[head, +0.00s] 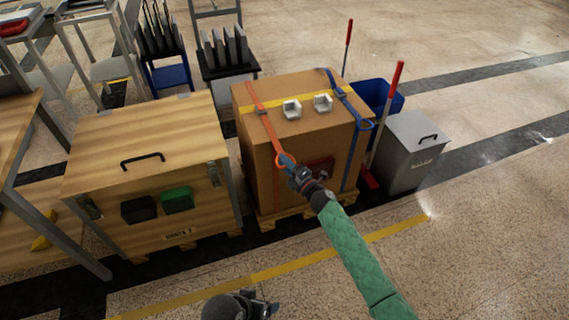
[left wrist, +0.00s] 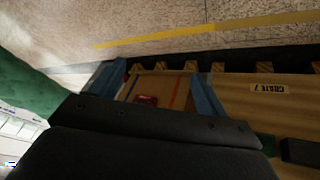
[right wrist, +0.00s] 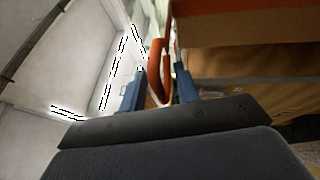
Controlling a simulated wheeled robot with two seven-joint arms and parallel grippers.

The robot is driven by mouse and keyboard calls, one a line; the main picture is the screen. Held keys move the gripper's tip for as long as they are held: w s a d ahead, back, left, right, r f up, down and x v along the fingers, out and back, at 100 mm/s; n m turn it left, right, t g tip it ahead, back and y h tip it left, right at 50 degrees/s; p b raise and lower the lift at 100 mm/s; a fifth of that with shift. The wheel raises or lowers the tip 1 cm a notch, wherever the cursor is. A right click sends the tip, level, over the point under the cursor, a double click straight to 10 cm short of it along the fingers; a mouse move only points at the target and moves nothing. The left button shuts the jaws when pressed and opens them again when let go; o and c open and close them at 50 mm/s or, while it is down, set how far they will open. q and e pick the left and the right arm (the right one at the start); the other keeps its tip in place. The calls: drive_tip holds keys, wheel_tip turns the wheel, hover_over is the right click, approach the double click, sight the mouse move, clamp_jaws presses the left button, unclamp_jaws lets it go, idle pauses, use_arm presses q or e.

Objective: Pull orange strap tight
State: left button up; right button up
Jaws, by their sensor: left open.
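The orange strap (head: 262,115) runs over the top of a cardboard box (head: 290,145) and down its front edge, ending in an orange ring (head: 284,160). My right gripper (head: 287,163) is at that ring, in front of the box. In the right wrist view the orange ring (right wrist: 158,70) sits between the narrowed fingers, which look shut on it. My left gripper (head: 268,308) is low at the bottom of the head view, away from the box. In the left wrist view its fingers (left wrist: 158,90) are wide apart and empty, with the box visible beyond them.
A blue strap (head: 350,100) with a blue ring crosses the box's right side. Two white corner pieces (head: 292,108) lie on top. A wooden crate (head: 150,175) stands left. A grey bin (head: 410,150), blue bin (head: 378,95) and red-handled pole (head: 388,110) stand right. The front floor is clear.

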use_arm(q)
drive_tip(key=f, duration=0.3)
drive_tip(key=f+b, duration=0.1)
drive_tip(key=f, duration=0.1)
drive_tip(key=shift+w+d+f, duration=0.25)
drive_tip(key=shift+w+f, duration=0.05)
drive_tip(key=shift+w, duration=0.1)
use_arm(e)
drive_tip(key=v, duration=0.7)
drive_tip(key=shift+s, duration=0.25)
use_arm(q)
drive_tip(key=shift+w+r+t, duration=0.1)
drive_tip(key=shift+r+t, duration=0.1)
drive_tip(key=shift+t, duration=0.1)
use_arm(e)
drive_tip(key=shift+d+f, duration=0.1)
drive_tip(key=shift+d, duration=0.05)
